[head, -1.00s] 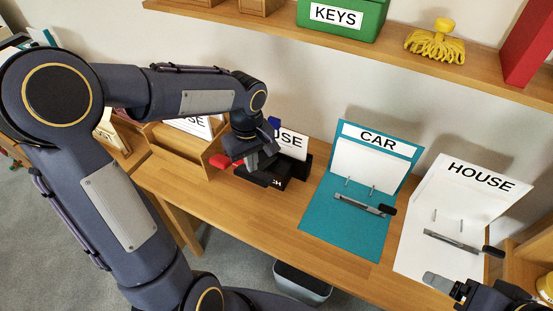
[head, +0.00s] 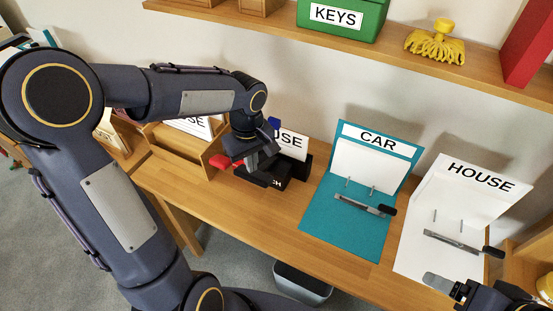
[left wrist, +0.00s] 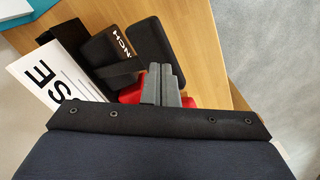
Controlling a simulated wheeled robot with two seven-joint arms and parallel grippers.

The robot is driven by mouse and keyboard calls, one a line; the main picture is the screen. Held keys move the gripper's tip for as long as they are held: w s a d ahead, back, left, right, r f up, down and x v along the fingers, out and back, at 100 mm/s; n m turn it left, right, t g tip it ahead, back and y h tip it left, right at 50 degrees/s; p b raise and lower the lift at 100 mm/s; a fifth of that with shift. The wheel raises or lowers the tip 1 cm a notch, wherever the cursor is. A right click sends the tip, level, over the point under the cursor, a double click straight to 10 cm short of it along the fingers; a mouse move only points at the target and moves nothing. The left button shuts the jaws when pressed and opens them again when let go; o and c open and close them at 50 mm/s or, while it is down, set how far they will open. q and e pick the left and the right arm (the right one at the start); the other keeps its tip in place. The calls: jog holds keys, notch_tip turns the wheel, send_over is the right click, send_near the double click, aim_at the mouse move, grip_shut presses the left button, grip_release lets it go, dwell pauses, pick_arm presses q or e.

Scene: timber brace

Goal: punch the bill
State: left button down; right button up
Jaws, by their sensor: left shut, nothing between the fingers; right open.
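The black hole punch (head: 272,180) with white lettering stands on the desk, and it also shows in the left wrist view (left wrist: 120,45). The bill (head: 292,143), a white sheet whose lettering ends in "USE", stands upright at the punch; it also shows in the left wrist view (left wrist: 42,80). I cannot tell how far its edge sits in the slot. My left gripper (head: 262,160) is shut and empty, right over the punch, its fingers (left wrist: 164,80) beside the red part (left wrist: 132,93). Contact is unclear. My right gripper (head: 440,283) is open at the lower right, away from the punch.
A wooden tray (head: 180,147) with more paper stands left of the punch. A teal CAR folder (head: 345,222) and a white HOUSE folder (head: 420,255) lie open on the right, each with prongs and a clamp bar. A shelf (head: 400,55) runs above. A bin (head: 302,283) is below.

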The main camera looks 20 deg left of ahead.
aim_at(250, 176)
pick_arm(q)
jog(key=shift+f, duration=0.1)
dwell(0.5)
jog(key=shift+f+b, duration=2)
jog(key=shift+f, duration=0.2)
jog(key=shift+s+f+b, duration=0.55)
jog(key=shift+f+b, duration=0.2)
jog(key=shift+r, duration=0.1)
notch_tip(250, 176, up, 9)
jog(key=p, duration=0.7)
